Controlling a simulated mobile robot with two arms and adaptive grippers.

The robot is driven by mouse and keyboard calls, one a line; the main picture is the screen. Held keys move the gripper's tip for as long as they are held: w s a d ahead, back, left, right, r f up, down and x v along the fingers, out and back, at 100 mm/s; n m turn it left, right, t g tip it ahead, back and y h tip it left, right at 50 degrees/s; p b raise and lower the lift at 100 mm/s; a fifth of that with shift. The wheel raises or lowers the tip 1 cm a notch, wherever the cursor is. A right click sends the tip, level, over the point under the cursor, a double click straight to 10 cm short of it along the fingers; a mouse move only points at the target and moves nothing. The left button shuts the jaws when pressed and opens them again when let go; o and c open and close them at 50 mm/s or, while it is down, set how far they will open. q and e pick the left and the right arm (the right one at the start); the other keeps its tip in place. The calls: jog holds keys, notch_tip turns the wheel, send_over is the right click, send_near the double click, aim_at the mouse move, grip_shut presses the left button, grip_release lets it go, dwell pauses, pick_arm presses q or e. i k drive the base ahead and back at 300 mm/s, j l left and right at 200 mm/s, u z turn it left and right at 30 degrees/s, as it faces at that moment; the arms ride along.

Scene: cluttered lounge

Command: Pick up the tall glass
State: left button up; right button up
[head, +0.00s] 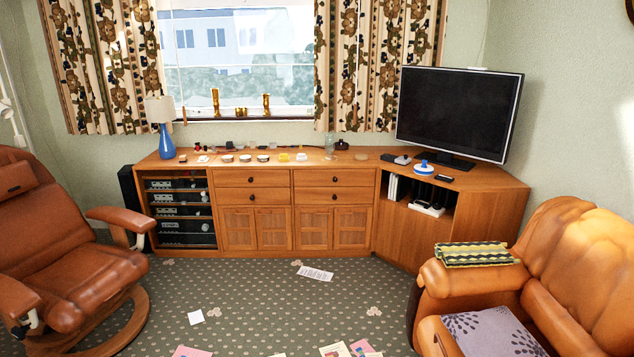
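A tall clear glass (330,147) stands upright on the wooden sideboard (335,178), right of the middle of its top, below the window's right curtain. It is small and see-through in the head view, so its outline is faint. A small dark round object (342,144) stands just to its right. Neither of my grippers shows in the head view.
Several small dishes (262,158) lie left of the glass, and a blue lamp (166,142) stands at the left end. A television (459,112) is at the right. Armchairs (70,270) (570,270) flank the carpet, where papers (316,273) lie scattered.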

aim_at(330, 140)
jog(key=i, duration=2.75)
